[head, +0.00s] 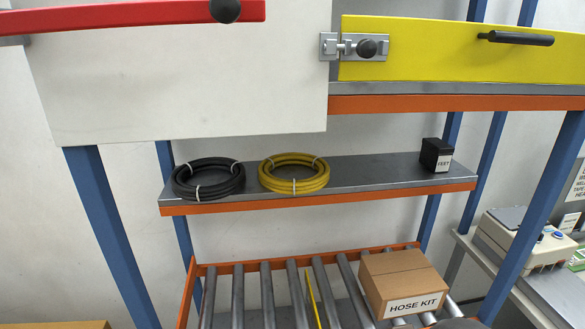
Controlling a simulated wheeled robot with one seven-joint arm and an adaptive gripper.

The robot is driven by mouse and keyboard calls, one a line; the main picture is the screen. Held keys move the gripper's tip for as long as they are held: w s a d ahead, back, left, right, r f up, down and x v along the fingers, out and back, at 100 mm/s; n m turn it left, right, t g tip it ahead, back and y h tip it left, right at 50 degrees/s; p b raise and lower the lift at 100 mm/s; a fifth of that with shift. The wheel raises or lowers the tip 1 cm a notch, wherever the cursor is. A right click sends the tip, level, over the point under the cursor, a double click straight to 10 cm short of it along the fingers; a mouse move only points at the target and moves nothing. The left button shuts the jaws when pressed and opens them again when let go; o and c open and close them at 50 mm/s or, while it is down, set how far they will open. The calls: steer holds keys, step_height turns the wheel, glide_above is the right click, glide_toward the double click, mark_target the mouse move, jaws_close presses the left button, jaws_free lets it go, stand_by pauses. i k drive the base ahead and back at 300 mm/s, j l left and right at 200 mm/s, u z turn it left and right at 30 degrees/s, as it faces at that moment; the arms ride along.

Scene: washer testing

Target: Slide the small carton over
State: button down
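A small black carton (436,155) with a white label reading "FEET" stands upright at the right end of the grey middle shelf (370,172). A larger brown cardboard carton (400,280) labelled "HOSE KIT" sits on the roller conveyor (265,290) below, at its right side. My gripper is not recognisable in the head view. A dark rounded shape (460,323) shows at the bottom edge, right of the brown carton; I cannot tell what it is.
A coiled black hose (209,178) and a coiled yellow hose (294,173) lie on the shelf's left half. Shelf space between the yellow coil and black carton is clear. Blue posts (108,235) flank the rack. A yellow panel (460,55) with handle is above.

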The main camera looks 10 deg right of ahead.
mark_target(403, 283)
steer(key=i+l, duration=0.15)
steer(key=l, duration=0.2)
steer(key=i+l, duration=0.15)
steer(key=l, duration=0.25)
steer(key=i+l, duration=0.2)
steer(key=l, duration=0.15)
steer(key=i+l, duration=0.15)
steer(key=l, duration=0.2)
steer(key=z, duration=0.05)
